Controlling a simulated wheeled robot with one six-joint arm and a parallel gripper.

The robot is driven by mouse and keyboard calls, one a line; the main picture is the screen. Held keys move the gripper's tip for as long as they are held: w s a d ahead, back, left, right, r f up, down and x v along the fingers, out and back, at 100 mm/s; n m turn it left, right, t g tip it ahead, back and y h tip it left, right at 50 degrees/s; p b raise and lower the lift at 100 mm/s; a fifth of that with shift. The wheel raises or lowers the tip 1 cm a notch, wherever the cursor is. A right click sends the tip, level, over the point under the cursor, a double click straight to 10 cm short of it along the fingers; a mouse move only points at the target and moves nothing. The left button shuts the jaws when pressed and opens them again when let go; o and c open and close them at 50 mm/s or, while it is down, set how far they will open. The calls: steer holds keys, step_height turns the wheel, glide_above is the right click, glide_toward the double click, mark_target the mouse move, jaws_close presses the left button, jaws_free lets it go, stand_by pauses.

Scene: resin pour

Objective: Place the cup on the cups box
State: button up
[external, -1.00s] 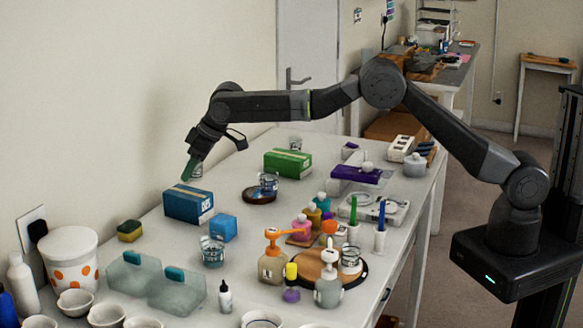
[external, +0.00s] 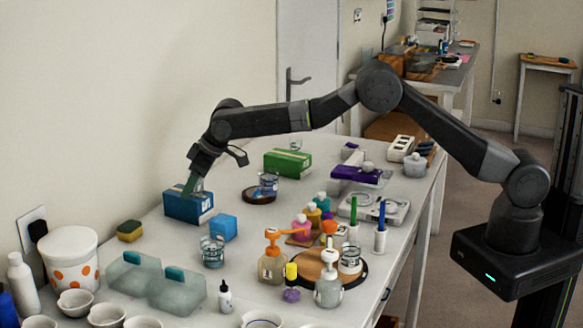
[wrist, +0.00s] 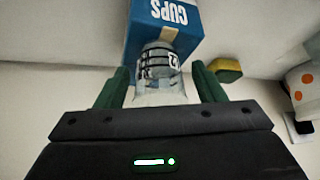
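The clear cup (wrist: 158,66) with dark markings sits between my green fingers in the wrist view. In the external view my gripper (external: 191,188) points down at the top of the blue cups box (external: 181,208), and the cup (external: 198,186) is partly hidden by the fingers. The cups box (wrist: 178,25) also shows in the wrist view, just beyond the cup, with "CUPS" on its side. I cannot tell whether the cup touches the box top.
A small blue block (external: 223,228) and another clear cup (external: 212,252) stand close to the box. A sponge (external: 130,231) lies to the left.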

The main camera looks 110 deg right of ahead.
steer(key=shift+r, duration=0.2)
steer(key=b+v, duration=0.2)
steer(key=v, duration=1)
steer(key=shift+o, duration=0.3)
